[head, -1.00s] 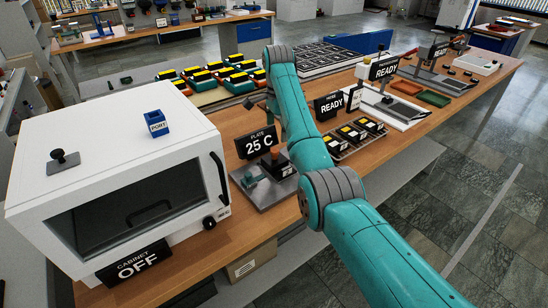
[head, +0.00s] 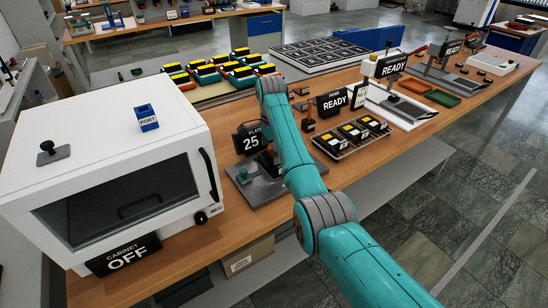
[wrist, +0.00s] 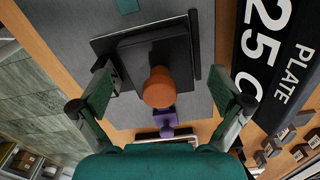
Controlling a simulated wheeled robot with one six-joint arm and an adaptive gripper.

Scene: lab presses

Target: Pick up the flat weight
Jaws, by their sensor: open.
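A dark square block with a round orange-brown knob (wrist: 158,88) sits on the grey plate (wrist: 72,30) in the wrist view. It looks like the flat weight, though I cannot be sure. My gripper (wrist: 165,92) is open, with one finger on each side of the knob. I cannot tell how high the fingers are above the block, and nothing is held. In the head view my arm hides the gripper and most of the block; the grey plate shows there too (head: 245,187). A flat black piece with a knob (head: 52,153) lies on the white cabinet.
The plate's sign (wrist: 270,60) stands close to my right finger in the wrist view. A purple piece (wrist: 166,117) lies near the block. The white cabinet (head: 110,160) is left of the plate. A tray of dark blocks (head: 350,137) is to the right.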

